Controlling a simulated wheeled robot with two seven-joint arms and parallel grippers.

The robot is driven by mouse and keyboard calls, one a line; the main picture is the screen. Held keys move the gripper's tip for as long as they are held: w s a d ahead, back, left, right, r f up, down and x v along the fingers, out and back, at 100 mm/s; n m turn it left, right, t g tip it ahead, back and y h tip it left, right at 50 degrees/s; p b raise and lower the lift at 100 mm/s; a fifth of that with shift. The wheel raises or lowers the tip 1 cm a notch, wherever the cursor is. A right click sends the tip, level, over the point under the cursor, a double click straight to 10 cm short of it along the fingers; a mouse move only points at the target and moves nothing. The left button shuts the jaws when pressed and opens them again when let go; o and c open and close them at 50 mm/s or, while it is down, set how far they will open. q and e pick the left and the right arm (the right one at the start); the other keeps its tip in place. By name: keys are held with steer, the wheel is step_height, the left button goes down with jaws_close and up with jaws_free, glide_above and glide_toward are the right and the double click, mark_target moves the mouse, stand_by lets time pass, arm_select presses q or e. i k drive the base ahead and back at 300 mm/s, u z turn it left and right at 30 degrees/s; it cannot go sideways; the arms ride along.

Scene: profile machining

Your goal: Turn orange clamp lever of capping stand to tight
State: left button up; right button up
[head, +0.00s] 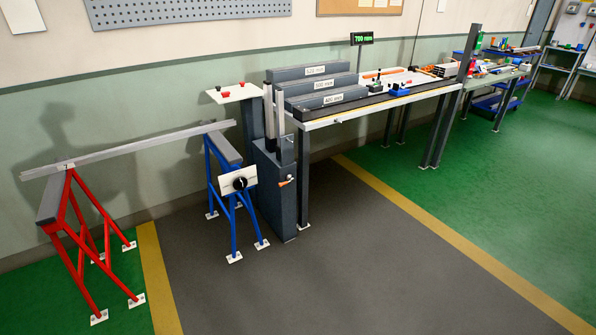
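The far bench (500,76) at the upper right carries several small coloured fixtures, too small to identify; a capping stand is not clearly recognisable there. Neither of my grippers shows in the head view.
A long metal profile (130,149) lies across red (85,240) and blue (228,190) trestles. The near bench (350,118) holds three grey labelled blocks (312,85) and a blue fixture (398,90). The grey floor (330,270) in front is clear, bordered by yellow lines.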

mark_target(289, 178)
steer(key=z, duration=0.3)
steer(key=i, duration=0.4)
steer(key=z, duration=0.95)
steer(key=i, duration=1.6)
steer(key=u, duration=0.7)
steer(key=i, duration=0.5)
steer(key=u, duration=0.3)
